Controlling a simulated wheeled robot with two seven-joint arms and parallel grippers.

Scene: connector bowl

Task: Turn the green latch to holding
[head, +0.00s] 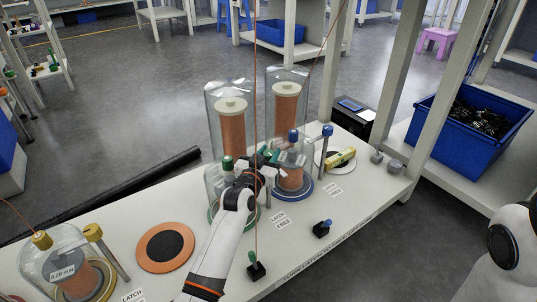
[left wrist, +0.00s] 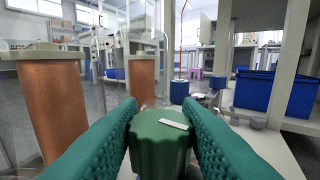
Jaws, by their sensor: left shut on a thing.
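The green latch (left wrist: 160,145) is a ribbed green knob with a white mark on its top. In the left wrist view it sits between the two teal fingers of my left gripper (left wrist: 160,140), which are shut on its sides. In the head view my left gripper (head: 267,157) is at the middle of the bench and mostly hides the latch and its post. A clear dome with a green top knob (head: 227,162) stands just left of the gripper. A label reading "LATCH FREE" (head: 281,220) lies in front. My right gripper is out of view.
A blue-topped dome (head: 292,170) and a blue latch on a post (head: 327,131) stand close to the right. Tall copper spools (head: 286,102) under clear covers stand behind.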

